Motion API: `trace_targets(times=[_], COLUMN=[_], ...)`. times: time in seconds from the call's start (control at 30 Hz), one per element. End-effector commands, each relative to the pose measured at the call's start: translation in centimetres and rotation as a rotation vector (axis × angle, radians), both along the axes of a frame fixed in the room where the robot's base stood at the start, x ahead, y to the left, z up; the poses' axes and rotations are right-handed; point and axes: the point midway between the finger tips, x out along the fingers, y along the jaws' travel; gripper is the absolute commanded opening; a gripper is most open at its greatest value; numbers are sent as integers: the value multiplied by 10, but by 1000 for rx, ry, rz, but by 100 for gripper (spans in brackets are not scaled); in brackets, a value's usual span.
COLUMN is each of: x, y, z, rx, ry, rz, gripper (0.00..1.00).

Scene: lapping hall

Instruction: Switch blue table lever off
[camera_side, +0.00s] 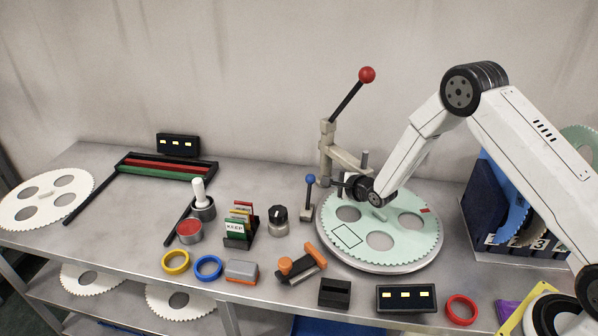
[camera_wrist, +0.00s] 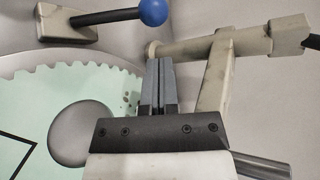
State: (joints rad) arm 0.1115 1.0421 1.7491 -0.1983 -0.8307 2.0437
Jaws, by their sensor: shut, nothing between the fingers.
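The blue table lever (camera_side: 310,180) stands just left of the green toothed disc, its blue ball at the top of a short, roughly upright black rod on a small base (camera_side: 306,213). In the wrist view, its blue ball (camera_wrist: 153,12) shows at the top edge, with the rod running left to the beige base (camera_wrist: 68,28). My gripper (camera_side: 340,185) is shut and empty, just right of the lever near ball height. In the wrist view, my closed fingers (camera_wrist: 159,70) point up towards the ball with a gap between; contact does not show.
A beige post (camera_side: 327,150) with a long red-balled lever (camera_side: 367,75) rises close behind my gripper. The green disc (camera_side: 414,250) lies below it. A black knob (camera_side: 278,220), a card holder (camera_side: 240,225) and an orange-handled tool (camera_side: 302,264) stand left and in front.

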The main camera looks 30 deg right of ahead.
Motion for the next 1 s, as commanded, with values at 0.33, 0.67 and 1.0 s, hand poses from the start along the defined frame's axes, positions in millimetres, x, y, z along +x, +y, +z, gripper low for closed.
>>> trace_targets(times=[0.33,0.67,1.0], x=[31,51,56], y=[1,3,3], z=[-13,-21,-23], rx=[0,0,0], ry=[0,0,1], rz=[0,0,0], gripper=[0,0,0])
